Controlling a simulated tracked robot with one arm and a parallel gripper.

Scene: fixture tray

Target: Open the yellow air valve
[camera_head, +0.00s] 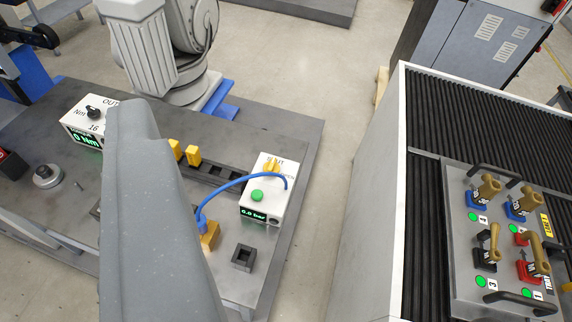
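The yellow air valve (271,167) is a small yellow knob on top of a white control box (265,200), right of centre. The lettering beside the knob is too small to read fully. The box has a green button (257,196) and a green-lit display (253,215) reading 0.0 bar. A blue hose (235,181) arches from the box to a blue fitting (202,225) on the left. My gripper's fingertips do not show. A large pale grey part, perhaps mine, fills the left foreground and hides part of the tray.
The dark fixture tray (305,143) also carries yellow blocks (193,154), a square black holder (243,257) and a white torque box (72,130) reading 0 Nm. On the right, a cabinet (397,160) bears a panel with several upright levers. Floor lies clear between tray and cabinet.

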